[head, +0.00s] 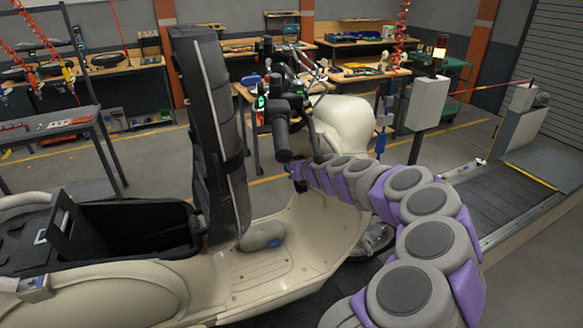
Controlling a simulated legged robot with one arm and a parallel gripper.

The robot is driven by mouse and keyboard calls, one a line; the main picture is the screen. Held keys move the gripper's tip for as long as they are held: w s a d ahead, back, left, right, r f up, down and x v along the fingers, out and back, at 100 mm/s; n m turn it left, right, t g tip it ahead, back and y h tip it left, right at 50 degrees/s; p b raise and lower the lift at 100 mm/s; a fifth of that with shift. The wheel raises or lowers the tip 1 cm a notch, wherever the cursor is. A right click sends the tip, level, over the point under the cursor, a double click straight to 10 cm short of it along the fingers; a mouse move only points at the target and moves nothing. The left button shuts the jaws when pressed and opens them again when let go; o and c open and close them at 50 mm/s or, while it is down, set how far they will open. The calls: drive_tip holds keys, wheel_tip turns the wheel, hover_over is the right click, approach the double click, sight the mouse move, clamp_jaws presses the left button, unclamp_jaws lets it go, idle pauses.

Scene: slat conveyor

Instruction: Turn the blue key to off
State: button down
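A cream scooter (262,268) stands across the view with its black seat (212,130) raised. Its handlebar has a dark grip (279,130) on the near side. My grey and purple arm comes in from the lower right and reaches left to the scooter's front column. My gripper (297,173) is at the arm's far end, small and dark, just below the handlebar grip. Its fingers cannot be made out. I cannot make out the blue key; the end of my arm may cover it. Whether my gripper touches anything cannot be told.
An open black storage bin (125,232) lies under the raised seat. A grey control box (427,103) with a lit lamp stands behind on the right. The slat conveyor (500,200) runs at the right. Workbenches (355,75) line the back.

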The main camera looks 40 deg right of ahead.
drive_tip(key=shift+a+f, duration=0.5)
drive_tip(key=shift+f, duration=0.2)
drive_tip(key=d+r+p+v, duration=0.1)
drive_tip(key=p+v, duration=0.3)
drive_tip(key=v, duration=0.4)
drive_tip(key=shift+w+r+p, duration=0.25)
drive_tip(key=shift+p, duration=0.1)
idle(0.8)
idle(0.5)
